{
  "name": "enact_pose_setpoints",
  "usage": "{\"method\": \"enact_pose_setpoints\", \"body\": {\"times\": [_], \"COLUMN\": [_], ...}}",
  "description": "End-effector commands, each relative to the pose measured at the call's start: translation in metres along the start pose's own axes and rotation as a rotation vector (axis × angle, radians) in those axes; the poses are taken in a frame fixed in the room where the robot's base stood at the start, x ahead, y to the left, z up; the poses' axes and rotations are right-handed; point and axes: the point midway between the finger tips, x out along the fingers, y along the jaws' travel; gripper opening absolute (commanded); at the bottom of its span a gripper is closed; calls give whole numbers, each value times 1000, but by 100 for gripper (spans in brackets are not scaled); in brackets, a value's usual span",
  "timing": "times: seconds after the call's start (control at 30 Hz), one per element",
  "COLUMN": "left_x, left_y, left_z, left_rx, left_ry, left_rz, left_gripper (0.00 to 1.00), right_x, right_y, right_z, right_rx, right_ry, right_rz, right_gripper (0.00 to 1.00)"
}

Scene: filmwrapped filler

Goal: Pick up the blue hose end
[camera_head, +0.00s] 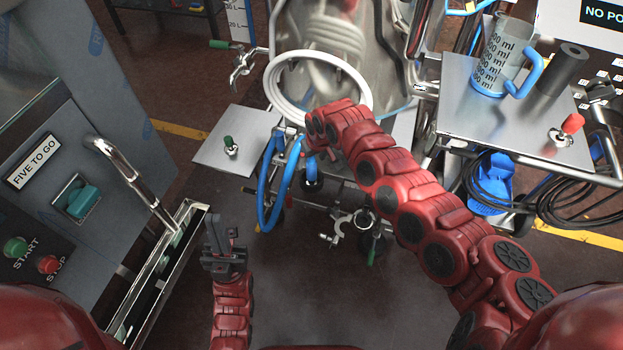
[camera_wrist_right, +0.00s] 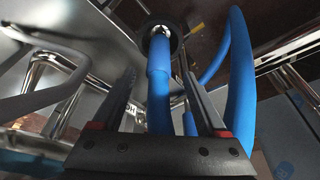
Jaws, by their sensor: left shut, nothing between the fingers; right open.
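The blue hose (camera_head: 268,195) hangs in a loop below the steel vessel in the head view. In the right wrist view a straight length of blue hose (camera_wrist_right: 159,85) runs up to a dark round collar (camera_wrist_right: 163,38), probably its end. My right gripper (camera_wrist_right: 160,78) is open, with a finger on either side of this length. I cannot tell whether they touch it. In the head view the right wrist mostly hides these fingers. My left gripper (camera_head: 217,228) is shut and empty, pointing up, apart from the hose.
A grey machine (camera_head: 60,170) with buttons and a steel handle stands left. A small metal shelf (camera_head: 215,150) with a green-handled valve is near the hose. At right, a metal table (camera_head: 460,100) holds a measuring jug (camera_head: 497,65) and a dark cylinder (camera_head: 563,70). Black cables hang below.

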Motion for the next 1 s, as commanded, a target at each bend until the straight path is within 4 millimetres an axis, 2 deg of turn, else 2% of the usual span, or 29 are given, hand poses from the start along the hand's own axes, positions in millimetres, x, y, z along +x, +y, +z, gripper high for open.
{"method": "enact_pose_setpoints", "body": {"times": [0.27, 0.5, 0.63, 0.87, 1.0], "left_x": [-3, -14, -16, -16, -16], "left_y": [0, 1, 1, 1, 1], "left_z": [0, 2, 3, 3, 3], "left_rx": [0, 0, 0, 0, 0], "left_ry": [1, 1, 1, 1, 1], "left_rz": [0, 0, 0, 0, 0], "left_gripper": [0, 0, 0, 0, 0], "right_x": [21, 57, 64, 64, 64], "right_y": [-1, 1, 2, 2, 2], "right_z": [1, 5, 4, 3, 3], "right_rx": [-2, -3, -1, -1, 0], "right_ry": [-2, -2, -1, 1, 1], "right_rz": [-1, 1, 1, 1, 1], "right_gripper": [76, 76, 76, 76, 52]}}
